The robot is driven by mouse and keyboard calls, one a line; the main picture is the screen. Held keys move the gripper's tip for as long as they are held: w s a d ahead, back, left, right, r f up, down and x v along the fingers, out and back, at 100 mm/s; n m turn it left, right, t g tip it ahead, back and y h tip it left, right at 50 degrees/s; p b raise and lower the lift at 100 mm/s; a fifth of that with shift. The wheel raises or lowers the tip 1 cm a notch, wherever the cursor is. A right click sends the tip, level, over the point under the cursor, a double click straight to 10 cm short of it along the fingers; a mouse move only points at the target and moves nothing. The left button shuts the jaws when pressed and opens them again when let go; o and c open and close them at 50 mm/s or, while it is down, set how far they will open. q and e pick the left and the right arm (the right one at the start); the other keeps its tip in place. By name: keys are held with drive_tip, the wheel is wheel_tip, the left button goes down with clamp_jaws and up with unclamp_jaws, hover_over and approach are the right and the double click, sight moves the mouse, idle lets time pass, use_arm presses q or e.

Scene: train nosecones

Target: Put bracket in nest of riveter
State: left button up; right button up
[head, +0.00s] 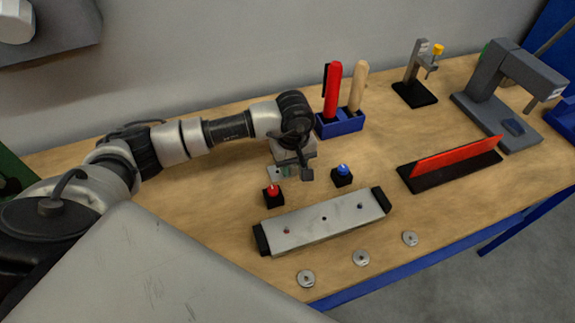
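A grey C-shaped press (506,76), which looks like the riveter, stands at the right rear of the bench. My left gripper (297,167) points down over the bench, behind the red and blue buttons. Its fingers are small and dark, and I cannot tell whether they are open or shut. A small pale grey-green piece (274,172) shows beside the fingers and is partly hidden. It may be the bracket, but I cannot tell whether it is held. My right gripper is out of view.
A red button (273,196) and a blue button (342,176) stand behind a long metal bar (325,218). A blue tool holder (341,124), a clamp stand (418,75) and a red strip (456,156) on a black base are nearby. Three washers line the front edge.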

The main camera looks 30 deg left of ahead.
use_arm(q)
clamp_jaws()
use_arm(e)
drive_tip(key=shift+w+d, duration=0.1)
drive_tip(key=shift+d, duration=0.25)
use_arm(q)
drive_tip(key=shift+r, duration=0.1)
drive_tip(key=shift+r, duration=0.45)
wheel_tip(320, 180, up, 2)
drive_tip(key=shift+r+b, duration=0.25)
drive_tip(key=shift+b, duration=0.5)
drive_tip(key=d+r+b, duration=0.3)
drive_tip(key=d+r, duration=0.4)
drive_tip(key=d, duration=0.5)
drive_tip(key=s+a+f+m, duration=0.1)
drive_tip(key=s+a+m, duration=0.5)
drive_tip(key=a+m, duration=0.2)
drive_tip(key=shift+s+a+f+m, duration=0.15)
drive_tip(key=shift+a+f+m, duration=0.25)
drive_tip(key=shift+m, duration=0.4)
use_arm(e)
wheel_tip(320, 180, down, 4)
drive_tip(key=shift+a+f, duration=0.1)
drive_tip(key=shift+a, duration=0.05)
